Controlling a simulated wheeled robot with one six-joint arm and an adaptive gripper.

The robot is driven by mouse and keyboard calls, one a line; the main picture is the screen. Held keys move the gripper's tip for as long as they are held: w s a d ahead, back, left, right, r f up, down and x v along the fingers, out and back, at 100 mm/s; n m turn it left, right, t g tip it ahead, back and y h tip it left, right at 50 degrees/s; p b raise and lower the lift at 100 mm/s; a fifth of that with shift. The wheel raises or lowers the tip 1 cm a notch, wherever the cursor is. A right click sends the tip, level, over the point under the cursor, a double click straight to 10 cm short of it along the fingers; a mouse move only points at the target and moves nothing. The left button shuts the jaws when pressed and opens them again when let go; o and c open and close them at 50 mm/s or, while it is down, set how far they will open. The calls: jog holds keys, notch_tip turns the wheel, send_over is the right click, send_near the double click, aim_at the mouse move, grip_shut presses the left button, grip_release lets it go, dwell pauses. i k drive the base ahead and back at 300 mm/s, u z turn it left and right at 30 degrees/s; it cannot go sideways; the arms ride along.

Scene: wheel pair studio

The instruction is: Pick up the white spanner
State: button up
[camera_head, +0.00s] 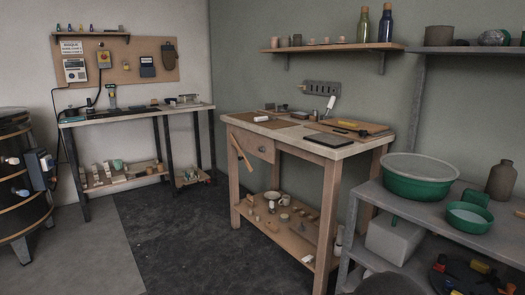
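I cannot make out a white spanner for certain. A small white item (261,119) lies at the left of the wooden workbench (318,152), too small to identify. A white, paddle-like object (331,102) stands at the back of the bench, below the dark wall rack; I cannot tell what it is. Several small pale items lie on the bench's lower shelf (262,228), also too small to name. My gripper is not in view.
A grey shelf unit (445,232) at the right holds a large green basin (418,185) and a smaller green bowl (468,213). A black-legged side table (140,114) stands at the back left, a dark barrel (18,190) at far left. The floor between is clear.

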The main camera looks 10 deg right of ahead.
aim_at(258, 119)
jog(key=u, duration=0.55)
jog(key=k, duration=0.65)
jog(key=u, duration=0.7)
jog(key=i, duration=3.2)
jog(key=z, duration=1.65)
jog(key=i, duration=1.15)
jog(key=z, duration=1)
